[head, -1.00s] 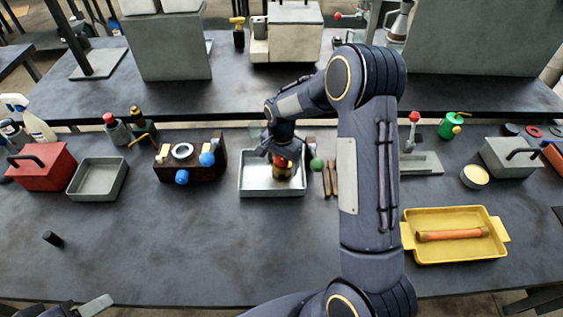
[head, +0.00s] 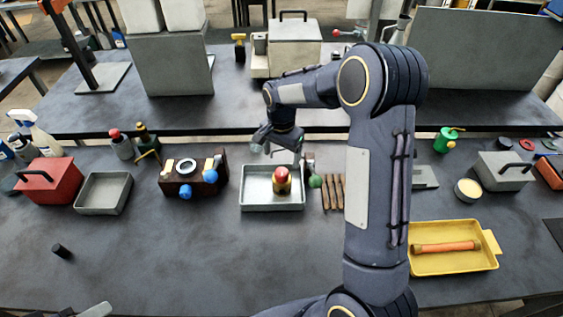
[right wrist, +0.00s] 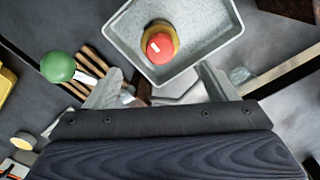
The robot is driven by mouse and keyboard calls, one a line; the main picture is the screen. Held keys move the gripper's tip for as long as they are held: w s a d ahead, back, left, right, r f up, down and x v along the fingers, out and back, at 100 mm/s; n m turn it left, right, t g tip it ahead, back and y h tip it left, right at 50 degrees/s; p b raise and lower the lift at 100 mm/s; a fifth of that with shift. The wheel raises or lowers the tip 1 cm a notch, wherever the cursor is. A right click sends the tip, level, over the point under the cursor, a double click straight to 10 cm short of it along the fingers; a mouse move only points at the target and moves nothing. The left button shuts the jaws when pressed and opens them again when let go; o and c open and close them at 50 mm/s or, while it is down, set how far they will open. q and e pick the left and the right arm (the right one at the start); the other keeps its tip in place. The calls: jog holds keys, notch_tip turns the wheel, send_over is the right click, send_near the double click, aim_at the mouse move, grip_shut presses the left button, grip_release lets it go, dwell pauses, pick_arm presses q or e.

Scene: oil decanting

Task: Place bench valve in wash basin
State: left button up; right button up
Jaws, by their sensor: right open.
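The bench valve (head: 282,181), with a red knob on a brass-yellow body, stands in the shallow grey metal wash basin (head: 255,206). In the right wrist view the valve (right wrist: 160,43) shows inside the basin (right wrist: 208,42), clear of its walls. My right gripper (head: 279,148) is open and empty, above and behind the valve and apart from it. Its spread fingers (right wrist: 160,90) show in the right wrist view with nothing between them. Only a tip of my left gripper (head: 96,309) shows at the bottom left edge; its jaws are cut off.
Several brown wooden-handled tools (head: 331,192) and a green ball-topped item (head: 315,181) lie just right of the basin. A brown block with blue knobs (head: 192,178) stands left of it. A second grey tray (head: 103,193) and a yellow tray (head: 452,261) flank these. The front bench is mostly clear.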

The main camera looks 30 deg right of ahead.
jog(key=shift+r, duration=0.45)
jog(key=s+a+r+n+t+y, duration=0.25)
jog(key=s+r, duration=0.35)
jog(key=s, duration=0.3)
jog(key=s+a+r+n+t+y, duration=0.1)
jog(key=s+r+n, duration=0.3)
jog(key=s+r, duration=0.45)
jog(key=s+a+f+n+t, duration=0.1)
jog(key=s+a+n, duration=0.1)
jog(key=s, duration=0.3)
jog(key=s+a+f+n+t, duration=0.1)
jog(key=s+f+n, duration=0.1)
jog(key=s, duration=0.3)
jog(key=shift+a, duration=0.35)
jog(key=shift+s, duration=0.1)
